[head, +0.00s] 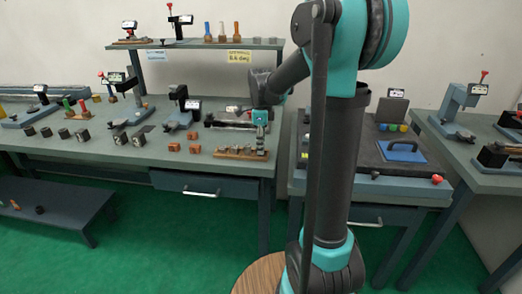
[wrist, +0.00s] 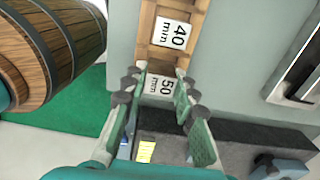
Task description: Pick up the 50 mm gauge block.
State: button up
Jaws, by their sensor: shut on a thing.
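The 50 mm gauge block (wrist: 160,85) shows its white "50 mm" face in the wrist view, at the near end of a wooden rack (wrist: 147,22). My gripper (wrist: 159,88) has one fingertip on each side of this block and is shut on it. The 40 mm block (wrist: 172,32) lies just beyond it in the rack. In the head view my gripper (head: 260,146) points down at the right end of the rack (head: 232,156), near the bench's front right. The held block is too small to make out there. I cannot tell whether it is clear of the rack.
Several orange-brown blocks (head: 174,148) stand left of the rack. A fixture (head: 230,121) lies behind it. A neighbouring bench on the right carries a dark mat (head: 365,158) and a blue plate with a handle (head: 402,151). A raised shelf (head: 200,44) stands at the back.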

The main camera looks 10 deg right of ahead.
grip_shut()
